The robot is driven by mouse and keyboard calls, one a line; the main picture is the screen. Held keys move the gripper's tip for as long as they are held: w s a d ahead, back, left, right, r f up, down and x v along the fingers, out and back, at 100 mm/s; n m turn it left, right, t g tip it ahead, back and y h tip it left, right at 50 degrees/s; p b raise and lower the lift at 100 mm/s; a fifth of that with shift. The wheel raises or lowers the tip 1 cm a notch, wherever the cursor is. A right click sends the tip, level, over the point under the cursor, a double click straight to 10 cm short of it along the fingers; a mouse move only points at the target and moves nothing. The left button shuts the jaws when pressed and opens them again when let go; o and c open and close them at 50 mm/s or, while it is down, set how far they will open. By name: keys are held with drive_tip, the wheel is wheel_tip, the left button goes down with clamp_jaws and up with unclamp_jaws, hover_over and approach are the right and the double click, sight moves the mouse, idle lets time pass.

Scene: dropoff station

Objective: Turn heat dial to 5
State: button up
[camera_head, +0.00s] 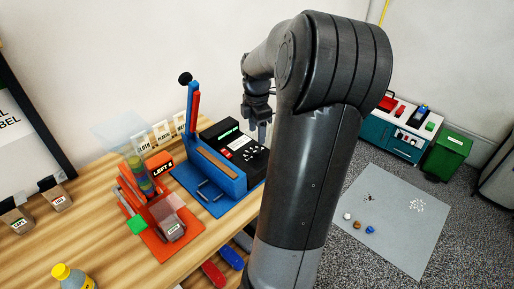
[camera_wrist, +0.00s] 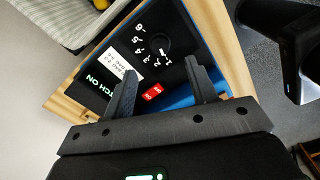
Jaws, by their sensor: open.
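The heat dial (camera_wrist: 172,45) is a round black knob on a black control panel (camera_wrist: 190,75) in the wrist view. White numbers 1 to 6 curve around one side of it. A small white mark on the knob faces the low numbers; its exact setting is too small to read. My gripper (camera_wrist: 160,70) is open, its two dark fingers apart and empty, pointing toward the panel with the dial beyond the fingertips. In the head view my gripper (camera_head: 262,132) hangs over the right side of the panel (camera_head: 224,137), and the dial is hard to make out there.
A red switch (camera_wrist: 152,92) and a white label (camera_wrist: 124,60) lie beside the dial. A blue press with an upright lever (camera_head: 194,110) stands left of the panel. An orange device (camera_head: 160,210) and a yellow-capped bottle (camera_head: 70,275) stand farther left on the wooden table (camera_head: 85,235).

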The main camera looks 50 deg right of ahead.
sight(257, 151)
wheel_tip(257, 151, down, 8)
drive_tip(key=shift+r, duration=0.2)
drive_tip(key=shift+c, duration=0.2)
drive_tip(key=c, duration=0.9)
